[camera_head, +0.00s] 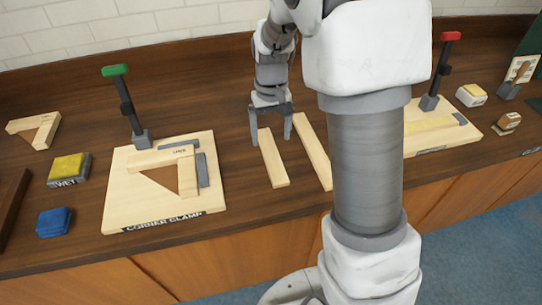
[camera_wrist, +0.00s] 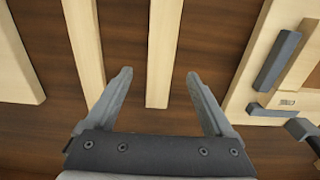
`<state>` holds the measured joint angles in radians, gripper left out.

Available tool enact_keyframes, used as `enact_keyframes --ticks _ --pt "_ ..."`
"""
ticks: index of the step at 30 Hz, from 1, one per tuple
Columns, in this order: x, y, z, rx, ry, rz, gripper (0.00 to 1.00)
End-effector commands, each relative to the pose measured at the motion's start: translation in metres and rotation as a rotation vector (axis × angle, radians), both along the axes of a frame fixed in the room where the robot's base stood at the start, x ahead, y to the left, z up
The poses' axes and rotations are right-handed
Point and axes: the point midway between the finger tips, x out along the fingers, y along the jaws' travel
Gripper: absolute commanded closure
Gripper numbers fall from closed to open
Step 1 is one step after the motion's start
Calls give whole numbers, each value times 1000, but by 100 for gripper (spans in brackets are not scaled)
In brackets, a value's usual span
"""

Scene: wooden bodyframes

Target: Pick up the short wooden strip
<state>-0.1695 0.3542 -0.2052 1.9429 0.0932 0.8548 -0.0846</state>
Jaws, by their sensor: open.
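The short wooden strip (camera_head: 273,162) is pale and lies flat on the dark workbench, just right of the corner clamp board. My gripper (camera_head: 271,137) points down over its far end, with one finger on each side. In the wrist view the strip (camera_wrist: 159,50) runs between the fingers of my gripper (camera_wrist: 160,73), with a gap on both sides. The gripper is open and holds nothing. A longer pale strip (camera_head: 312,147) lies to the right, partly hidden by my arm; it also shows in the wrist view (camera_wrist: 85,45).
A second board (camera_head: 455,140) with a red-handled clamp (camera_head: 440,75) is right.

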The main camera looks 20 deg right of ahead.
Motion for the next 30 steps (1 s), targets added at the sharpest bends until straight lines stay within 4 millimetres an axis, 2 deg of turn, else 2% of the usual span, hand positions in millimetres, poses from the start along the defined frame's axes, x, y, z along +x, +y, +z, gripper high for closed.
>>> enact_keyframes --ticks 5,13,22,23,30 --pt "-1 0 -12 0 1 0 12" --pt "-3 1 -51 0 1 0 12" --pt "-2 1 -56 0 -1 -1 12" --pt "-2 1 -56 0 -1 0 16" --pt "-2 1 -56 0 -1 0 59"
